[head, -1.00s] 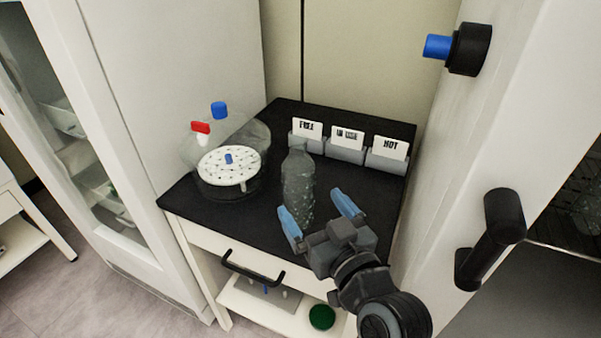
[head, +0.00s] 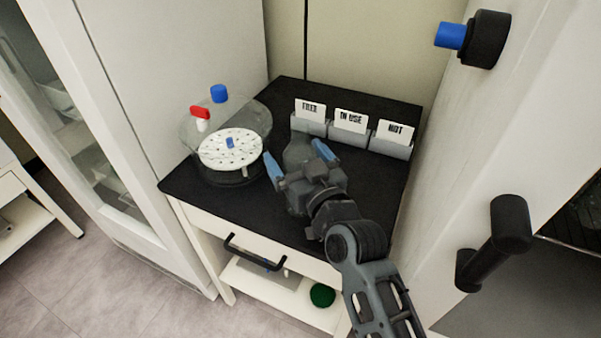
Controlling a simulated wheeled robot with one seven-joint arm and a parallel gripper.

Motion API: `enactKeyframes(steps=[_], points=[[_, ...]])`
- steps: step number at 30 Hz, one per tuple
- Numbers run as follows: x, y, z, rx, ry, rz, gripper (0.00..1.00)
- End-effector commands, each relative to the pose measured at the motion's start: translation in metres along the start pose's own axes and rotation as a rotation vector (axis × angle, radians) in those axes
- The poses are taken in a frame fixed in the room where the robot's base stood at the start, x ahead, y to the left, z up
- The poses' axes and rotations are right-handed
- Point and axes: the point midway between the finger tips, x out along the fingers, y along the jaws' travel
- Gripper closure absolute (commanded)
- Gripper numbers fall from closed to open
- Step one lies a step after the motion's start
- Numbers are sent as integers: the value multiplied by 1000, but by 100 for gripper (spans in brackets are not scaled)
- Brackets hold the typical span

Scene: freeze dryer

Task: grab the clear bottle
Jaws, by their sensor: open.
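The clear bottle (head: 298,150) stands upright on the black top of the small cabinet (head: 225,205). Only its neck and upper part show; my gripper hides the lower part. My gripper (head: 298,161) is open, with one blue finger to the left of the bottle and the other to its right. The bottle appears to lie between the fingers in the picture. I cannot tell whether either finger touches it.
A clear round desiccator (head: 262,115) with a white perforated plate stands left of my gripper. Several grey card holders (head: 391,144) stand behind on the right. A tall white cabinet door with a black handle (head: 510,222) bounds the right side.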

Motion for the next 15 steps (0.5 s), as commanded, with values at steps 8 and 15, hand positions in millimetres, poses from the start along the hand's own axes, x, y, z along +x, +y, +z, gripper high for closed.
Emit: enactKeyframes(steps=[8,15], points=[[1,0,0,0,0,0,8],[1,0,0,0,0,0,31]])
